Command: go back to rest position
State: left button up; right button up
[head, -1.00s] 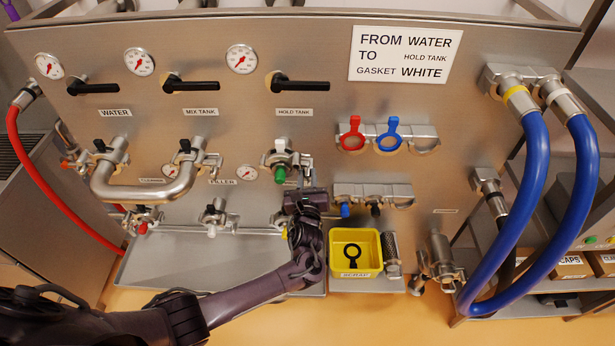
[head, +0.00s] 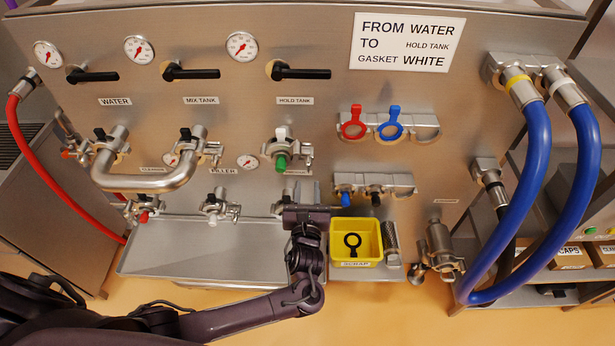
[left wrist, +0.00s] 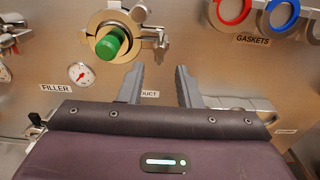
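My left gripper (head: 308,192) is in front of the panel's lower middle, below the hold tank port. In the left wrist view its two fingers (left wrist: 160,82) stand apart with nothing between them. The hold tank port has a green cap (head: 281,162) and a metal clamp around it. The green cap also shows in the left wrist view (left wrist: 111,42), beyond the fingers and apart from them. My right gripper is in neither view.
A yellow scrap bin (head: 369,241) holding a black ring is right of my gripper. Red and blue gaskets (head: 390,123) hang on a holder above. A steel tray (head: 165,262) lies left. Blue hoses (head: 534,175) hang at right.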

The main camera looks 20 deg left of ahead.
pick_arm(q)
jog(key=shift+s, duration=0.25)
jog(key=shift+f, duration=0.1)
jog(key=s+a+f+n+g+h+b, duration=0.1)
jog(key=s+a+f+n+g+b, duration=0.3)
jog(key=f, duration=0.8)
jog(key=s+a+f+n+g+b, duration=0.15)
jog(key=s+f+n, duration=0.4)
jog(key=f, duration=0.75)
jog(key=s+a+f+n+g+h+b, duration=0.1)
jog(key=s+a+f+n+g+b, duration=0.3)
jog(key=f, duration=0.8)
jog(key=s+f+n+g+h+b, duration=0.1)
jog(key=s+f+n, duration=0.4)
jog(key=s, duration=0.5)
jog(key=s+d+f+n+g+h+b, duration=0.1)
jog(key=s+f+n+g+b, duration=0.1)
jog(key=s+f+n, duration=0.4)
jog(key=s+d+f+n+g+h+b, duration=0.1)
jog(key=s+f+n+g, duration=0.3)
jog(key=s, duration=1.1)
notch_tip(320, 180, down, 5)
jog(key=shift+d+r+n+b, duration=0.25)
jog(key=shift+n+b, duration=0.3)
jog(key=shift+n, duration=0.4)
